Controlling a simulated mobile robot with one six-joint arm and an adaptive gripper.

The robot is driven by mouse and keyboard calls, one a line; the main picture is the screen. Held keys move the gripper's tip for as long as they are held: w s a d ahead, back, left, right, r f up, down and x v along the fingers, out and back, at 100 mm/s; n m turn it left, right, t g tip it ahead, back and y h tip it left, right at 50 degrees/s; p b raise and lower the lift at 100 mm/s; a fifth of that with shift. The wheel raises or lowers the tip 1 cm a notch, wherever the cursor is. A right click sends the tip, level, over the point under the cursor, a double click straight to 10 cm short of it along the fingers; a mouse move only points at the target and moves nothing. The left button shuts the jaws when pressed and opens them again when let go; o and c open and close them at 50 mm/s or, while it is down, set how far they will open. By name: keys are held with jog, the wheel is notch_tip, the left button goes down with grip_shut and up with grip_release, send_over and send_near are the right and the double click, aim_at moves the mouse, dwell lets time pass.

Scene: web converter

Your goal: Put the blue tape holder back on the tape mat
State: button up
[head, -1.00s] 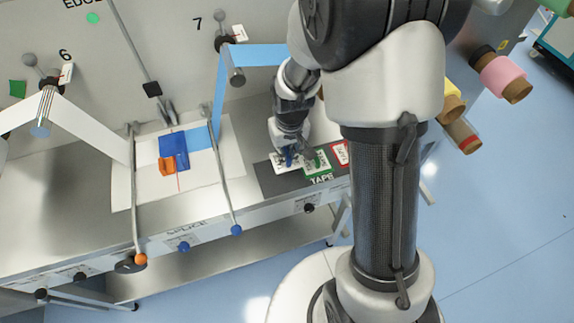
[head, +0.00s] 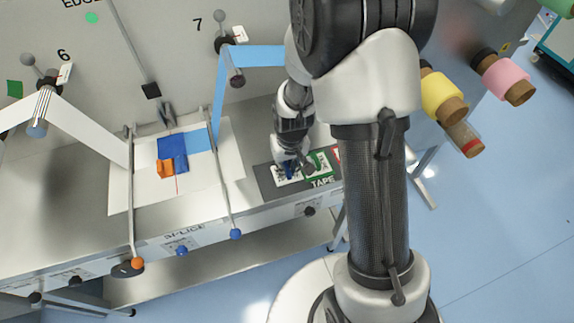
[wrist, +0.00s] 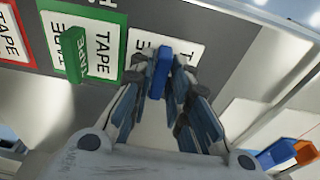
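The dark grey tape mat (head: 262,181) lies at the right end of the metal splice table, with cards on it. The blue tape holder (wrist: 162,72) is between my fingertips in the wrist view. My gripper (wrist: 161,82) appears shut on it, with a finger on each side. A white card with black print (wrist: 138,48) lies behind the holder. In the head view my gripper (head: 290,165) is low over this card, and a bit of blue shows there. I cannot tell whether the holder touches the mat.
A green holder (wrist: 75,55) stands on the green-edged card beside my gripper. A red-edged card (wrist: 12,38) lies beyond it. On the table are a blue block (head: 173,150), an orange piece (head: 165,169) and thin metal bars (head: 224,180).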

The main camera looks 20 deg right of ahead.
jog(key=shift+o, duration=1.2)
jog(key=shift+r, duration=0.15)
notch_tip(320, 180, up, 12)
jog(key=s+p, duration=0.2)
jog(key=p, duration=0.2)
notch_tip(320, 180, up, 12)
jog(key=t, duration=0.1)
send_over(289, 173)
jog(key=s+a, duration=0.1)
jog(key=s, duration=0.6)
jog(key=s+r+t, duration=0.1)
jog(key=s+r, duration=0.4)
jog(key=s, duration=0.7)
jog(key=shift+s+a+r+t, duration=0.15)
jog(key=shift+a+r+t, duration=0.25)
jog(key=shift+f+b, duration=1.15)
jog(key=shift+b, duration=0.2)
